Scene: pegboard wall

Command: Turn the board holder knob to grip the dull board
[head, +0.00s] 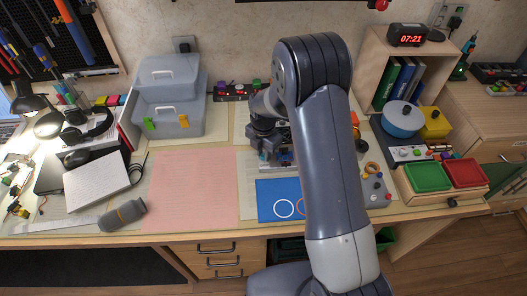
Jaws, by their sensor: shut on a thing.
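My gripper (267,156) points down at the back middle of the desk, just left of my large arm link. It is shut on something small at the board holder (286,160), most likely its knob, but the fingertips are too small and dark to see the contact. Only a little of the board holder shows, with bluish parts beside the gripper. The rest of it is hidden by my gripper and arm. I cannot make out the dull board or tell whether the holder's jaws touch it.
A blue mat (268,207) with printed rings lies in front of the gripper. A pink mat (190,190) to the left is clear. Grey toolboxes (170,110) stand behind left. Green (427,177) and red (465,173) trays and a blue pot (402,121) are at right.

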